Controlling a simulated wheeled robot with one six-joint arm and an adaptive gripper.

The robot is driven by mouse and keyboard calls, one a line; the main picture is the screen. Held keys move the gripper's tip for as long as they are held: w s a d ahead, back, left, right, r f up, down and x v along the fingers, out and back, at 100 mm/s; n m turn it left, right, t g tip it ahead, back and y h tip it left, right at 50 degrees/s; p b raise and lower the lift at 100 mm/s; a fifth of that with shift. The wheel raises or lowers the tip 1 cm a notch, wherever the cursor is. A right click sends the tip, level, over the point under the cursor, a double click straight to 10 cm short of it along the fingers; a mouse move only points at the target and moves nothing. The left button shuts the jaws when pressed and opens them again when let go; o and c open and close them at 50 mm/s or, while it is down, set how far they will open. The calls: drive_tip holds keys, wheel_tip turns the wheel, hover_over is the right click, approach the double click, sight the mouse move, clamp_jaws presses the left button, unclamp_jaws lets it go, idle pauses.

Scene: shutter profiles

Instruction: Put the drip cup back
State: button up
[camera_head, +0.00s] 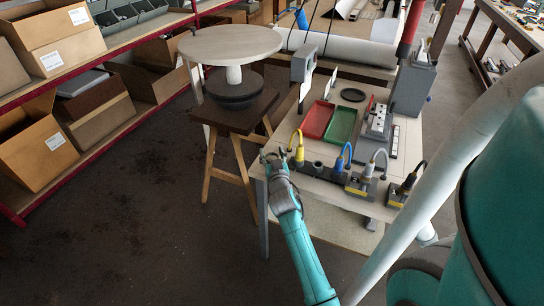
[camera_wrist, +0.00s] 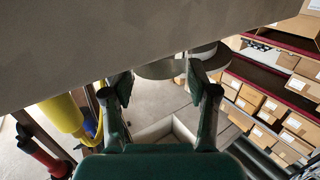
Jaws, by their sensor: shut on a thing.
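My gripper (camera_head: 277,158) is at the near left corner of the workbench in the head view, low over the edge. Its two dark fingers also show in the wrist view (camera_wrist: 162,88). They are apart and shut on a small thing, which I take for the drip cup. A greyish rounded shape (camera_wrist: 160,70) shows between the fingertips there, but I cannot make out its outline well. In the head view the fingers mostly hide what they hold.
The workbench (camera_head: 283,187) bears a row of holders with yellow (camera_head: 298,148) and blue (camera_head: 346,158) corded tools right of my gripper. Red (camera_head: 315,120) and green (camera_head: 341,125) trays lie behind. A round-topped stand (camera_head: 229,46) is at back left. Floor is clear at left.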

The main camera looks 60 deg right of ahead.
drive_tip(key=shift+f, duration=0.5)
drive_tip(key=shift+f, duration=0.15)
drive_tip(key=o, duration=1.2)
drive_tip(key=shift+o, duration=0.2)
